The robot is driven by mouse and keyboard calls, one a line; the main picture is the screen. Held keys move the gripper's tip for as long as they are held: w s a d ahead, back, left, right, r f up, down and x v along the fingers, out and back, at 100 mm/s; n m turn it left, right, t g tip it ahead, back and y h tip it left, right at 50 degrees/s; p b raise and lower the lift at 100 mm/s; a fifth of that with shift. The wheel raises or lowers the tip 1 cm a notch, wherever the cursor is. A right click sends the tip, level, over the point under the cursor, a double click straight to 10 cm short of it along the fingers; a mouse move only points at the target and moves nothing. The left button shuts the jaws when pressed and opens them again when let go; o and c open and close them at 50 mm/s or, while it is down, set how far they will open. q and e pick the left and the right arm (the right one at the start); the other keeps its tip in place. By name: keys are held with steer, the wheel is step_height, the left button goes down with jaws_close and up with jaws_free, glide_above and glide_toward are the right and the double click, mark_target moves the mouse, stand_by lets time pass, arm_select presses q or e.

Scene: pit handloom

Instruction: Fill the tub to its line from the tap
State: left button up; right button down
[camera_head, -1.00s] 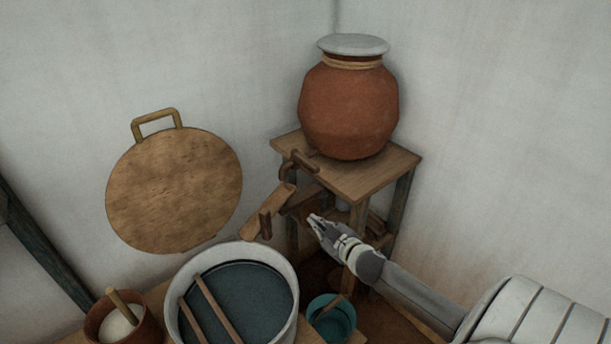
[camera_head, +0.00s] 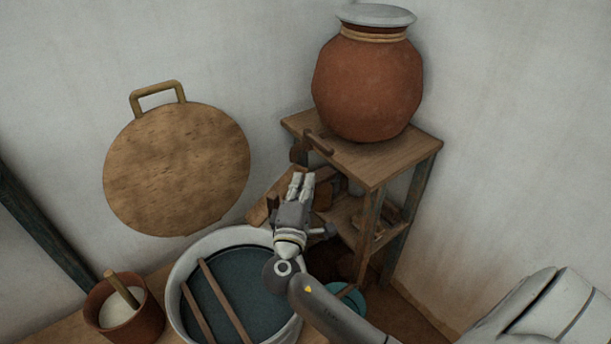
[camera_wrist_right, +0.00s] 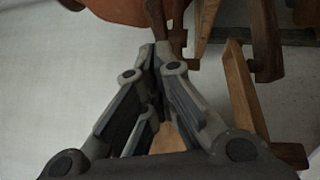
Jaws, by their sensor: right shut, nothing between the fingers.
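The white-rimmed tub (camera_head: 185,262) stands low in the middle of the head view, holding dark blue liquid; no line can be made out on it. Two wooden sticks lie across its top. The brown wooden tap (camera_head: 320,143) sticks out at the foot of the clay pot (camera_head: 368,88). A wooden trough (camera_head: 262,208) slopes below the tap towards the tub, partly hidden by my gripper. My right gripper (camera_head: 301,178) is shut and empty, fingers pointing up just below the tap. In the right wrist view its fingertips (camera_wrist_right: 162,48) meet near a brown wooden piece. My left gripper is out of view.
The pot stands on a wooden stand (camera_head: 395,158) with a lower shelf. A round wooden board (camera_head: 176,170) with a handle leans at the wall. A brown bowl (camera_head: 143,322) of white stuff and a teal bowl (camera_head: 352,298) flank the tub.

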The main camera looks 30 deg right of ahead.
mark_target(318, 143)
steer(key=p+x, duration=0.1)
steer(key=x, duration=0.7)
steer(key=shift+p, duration=0.4)
steer(key=shift+d+f, duration=0.1)
steer(key=shift+d+r+b, duration=0.2)
steer(key=shift+d+b, duration=0.15)
steer(key=shift+d, duration=0.25)
